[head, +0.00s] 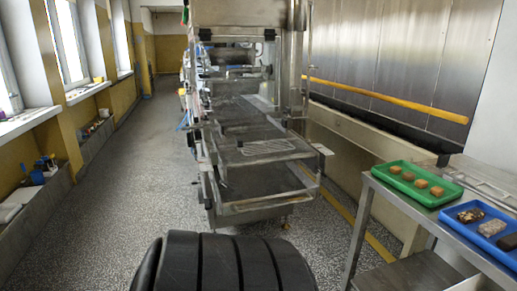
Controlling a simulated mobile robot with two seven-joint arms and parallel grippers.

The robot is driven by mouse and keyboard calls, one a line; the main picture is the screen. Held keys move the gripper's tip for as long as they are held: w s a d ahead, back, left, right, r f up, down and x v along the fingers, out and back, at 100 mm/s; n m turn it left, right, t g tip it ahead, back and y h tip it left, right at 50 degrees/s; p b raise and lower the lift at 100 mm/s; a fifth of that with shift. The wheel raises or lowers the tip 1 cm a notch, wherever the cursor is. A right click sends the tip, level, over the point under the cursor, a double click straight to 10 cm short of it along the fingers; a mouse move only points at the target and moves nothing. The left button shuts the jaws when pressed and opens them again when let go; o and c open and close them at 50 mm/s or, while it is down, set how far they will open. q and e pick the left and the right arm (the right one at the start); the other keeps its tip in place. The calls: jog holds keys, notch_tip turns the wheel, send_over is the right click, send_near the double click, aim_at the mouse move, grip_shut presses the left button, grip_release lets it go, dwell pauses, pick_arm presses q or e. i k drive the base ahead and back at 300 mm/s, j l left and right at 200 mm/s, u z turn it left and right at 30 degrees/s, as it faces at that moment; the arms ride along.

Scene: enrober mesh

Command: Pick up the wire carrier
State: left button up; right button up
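What looks like the wire carrier (264,147), a small flat rack of thin pale wires, lies on the dark mesh belt near the front end of the steel enrober machine (268,208). It is small in the view, and I cannot make out its exact edges. Neither of my grippers shows in the head view.
A steel table (362,205) on the right bears a green tray (438,200) with several small brown pieces and a blue tray (496,241) with dark and light pieces. A yellow rail (385,93) runs along the right wall. The speckled floor (125,190) left of the machine is clear.

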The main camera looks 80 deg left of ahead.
aim_at(238, 141)
jog(key=u, duration=2.6)
